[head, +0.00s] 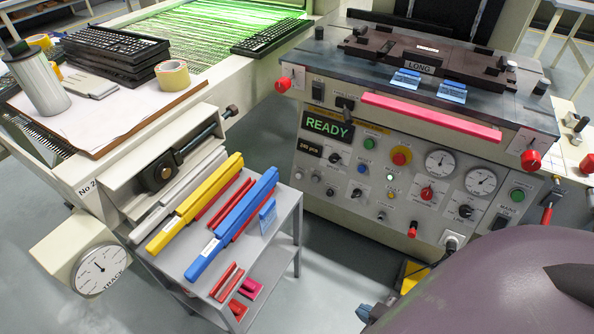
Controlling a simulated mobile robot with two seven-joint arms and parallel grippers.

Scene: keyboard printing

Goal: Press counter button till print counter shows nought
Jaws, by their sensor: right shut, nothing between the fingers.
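The print counter (309,147) is a small dark display on the left of the press's control panel, reading what looks like 240 pcs. Above it a larger display (327,127) shows READY in green. Small grey buttons (315,178) sit below the counter, and a blue button (361,168) is to their right. The labels are too small to tell which is the counter button. My right arm (470,285) fills the lower right corner, in front of and below the panel. Its gripper is shut and empty, its fingertips mostly hidden, apart from the panel buttons. My left gripper is out of view.
A grey trolley (285,228) with coloured bars stands to the left of the panel. Floor between them is clear.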

